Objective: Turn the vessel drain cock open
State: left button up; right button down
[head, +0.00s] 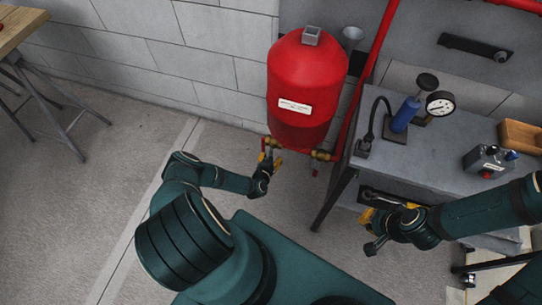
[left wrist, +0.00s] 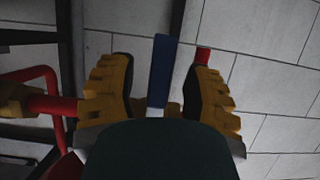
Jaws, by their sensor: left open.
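The red vessel (head: 305,85) stands against the wall, with brass fittings at its underside, one at the lower left (head: 271,143) and one at the lower right (head: 322,155). My left gripper (head: 270,160) is open just below the lower left fitting. In the left wrist view a flat blue lever (left wrist: 163,70) stands between the spread yellow-padded fingers, with a gap on each side. A small red end (left wrist: 203,55) shows by the right finger. The body of the cock is hidden behind my gripper. My right gripper (head: 376,222) is open and empty beside the bench.
A grey bench (head: 435,150) on the right carries a blue hand pump (head: 405,113), a gauge (head: 440,103) and a small grey box (head: 489,160). A red pipe (head: 376,70) runs behind. A brass fitting (left wrist: 15,103) lies left of my left fingers.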

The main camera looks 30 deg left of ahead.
pick_arm(q)
grip_shut()
jog(key=shift+s, duration=0.1)
dwell(0.4)
